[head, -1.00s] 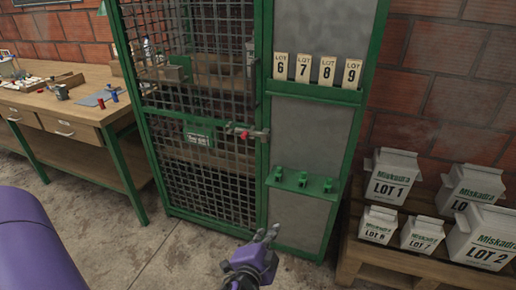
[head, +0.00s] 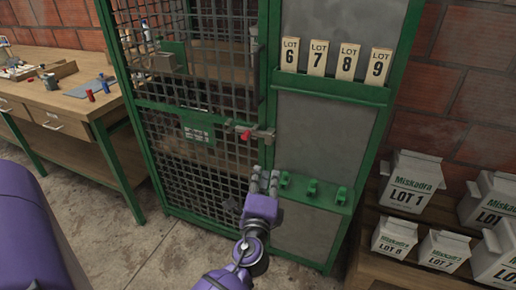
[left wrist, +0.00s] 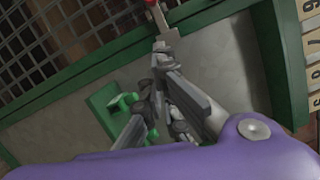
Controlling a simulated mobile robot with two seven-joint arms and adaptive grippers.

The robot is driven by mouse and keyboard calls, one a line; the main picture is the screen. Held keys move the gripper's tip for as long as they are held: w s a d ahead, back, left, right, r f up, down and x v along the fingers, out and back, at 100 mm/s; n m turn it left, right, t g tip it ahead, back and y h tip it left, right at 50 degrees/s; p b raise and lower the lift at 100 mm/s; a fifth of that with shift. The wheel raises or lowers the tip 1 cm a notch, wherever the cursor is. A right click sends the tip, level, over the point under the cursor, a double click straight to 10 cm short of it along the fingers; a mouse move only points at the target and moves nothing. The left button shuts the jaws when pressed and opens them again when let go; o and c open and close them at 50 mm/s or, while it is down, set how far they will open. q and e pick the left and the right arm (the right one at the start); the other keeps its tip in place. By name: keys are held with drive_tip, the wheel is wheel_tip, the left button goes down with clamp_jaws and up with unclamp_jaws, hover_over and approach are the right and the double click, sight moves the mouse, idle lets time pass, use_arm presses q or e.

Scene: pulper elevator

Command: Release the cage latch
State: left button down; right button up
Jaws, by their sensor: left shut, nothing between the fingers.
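The cage latch (head: 262,134) is a grey bar with a red end (head: 245,135), lying level across the seam between the mesh door (head: 205,165) and the grey side panel. In the left wrist view a red piece (left wrist: 150,3) of it shows at the top edge. My left gripper (head: 264,178) is just below the latch, in front of the green frame, apart from it in the head view. It is shut and empty; its grey fingers also show in the left wrist view (left wrist: 166,62). My right gripper is not in view.
A small green shelf with hooks (head: 314,192) sticks out right of my gripper. Lot number cards (head: 335,60) stand above it. A wooden workbench (head: 75,97) is at left. White lot boxes (head: 410,180) stand on a wooden rack at right.

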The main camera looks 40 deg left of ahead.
use_arm(q)
drive_tip(key=w+a+r+p, duration=0.1)
drive_tip(key=w+a, duration=0.7)
drive_tip(key=shift+a+r+p, duration=0.15)
drive_tip(key=shift+a+p, duration=0.1)
drive_tip(key=shift+p, duration=0.05)
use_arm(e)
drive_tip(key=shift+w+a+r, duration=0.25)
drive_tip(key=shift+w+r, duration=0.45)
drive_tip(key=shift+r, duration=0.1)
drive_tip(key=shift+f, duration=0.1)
use_arm(q)
drive_tip(key=a, duration=0.2)
drive_tip(key=s+a, duration=0.1)
drive_tip(key=a, duration=0.2)
drive_tip(key=shift+s+a, duration=0.1)
drive_tip(key=shift+a, duration=0.05)
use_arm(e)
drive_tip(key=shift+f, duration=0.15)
use_arm(q)
drive_tip(key=shift+b, duration=0.3)
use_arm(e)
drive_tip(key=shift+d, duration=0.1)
